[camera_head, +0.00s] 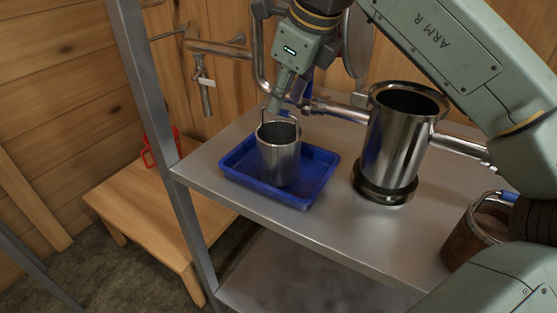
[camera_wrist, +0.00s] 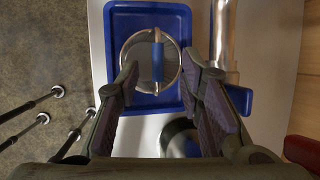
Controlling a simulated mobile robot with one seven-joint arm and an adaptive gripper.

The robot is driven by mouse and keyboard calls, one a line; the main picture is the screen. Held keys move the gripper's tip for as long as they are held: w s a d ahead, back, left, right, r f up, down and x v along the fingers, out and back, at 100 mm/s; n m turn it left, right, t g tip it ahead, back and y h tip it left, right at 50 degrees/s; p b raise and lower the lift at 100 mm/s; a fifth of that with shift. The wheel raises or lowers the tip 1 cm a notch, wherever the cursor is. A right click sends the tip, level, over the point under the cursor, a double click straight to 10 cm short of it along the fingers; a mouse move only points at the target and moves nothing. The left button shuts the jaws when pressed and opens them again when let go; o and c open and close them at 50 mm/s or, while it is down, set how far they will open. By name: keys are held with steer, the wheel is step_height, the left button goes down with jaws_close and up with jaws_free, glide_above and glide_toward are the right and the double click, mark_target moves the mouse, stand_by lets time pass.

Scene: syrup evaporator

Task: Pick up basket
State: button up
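The basket (camera_head: 279,158) is a ribbed metal cylinder with a raised wire handle. It stands upright in a shallow blue tray (camera_head: 318,163) on the metal shelf. In the wrist view its round rim (camera_wrist: 126,57) and the blue grip of its handle (camera_wrist: 158,62) show from above. My gripper (camera_head: 278,104) points down just above the basket at the handle. In the wrist view my gripper (camera_wrist: 162,72) is open, with the blue grip in the gap between the fingertips. Whether a finger touches the grip I cannot tell.
A tall metal vessel (camera_head: 393,150) with side pipes stands right of the tray. A brown bucket (camera_head: 474,235) with a handle sits at the shelf's right. A metal post (camera_head: 150,95) rises at the shelf's left corner. A wooden bench (camera_head: 150,207) holds a red object (camera_head: 153,152).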

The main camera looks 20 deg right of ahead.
mark_target(278, 142)
steer(key=b+x, duration=0.3)
steer(key=x, duration=0.2)
steer(key=shift+s+f, duration=0.1)
steer(key=shift+f, duration=0.05)
steer(key=shift+c, duration=0.4)
jaws_close()
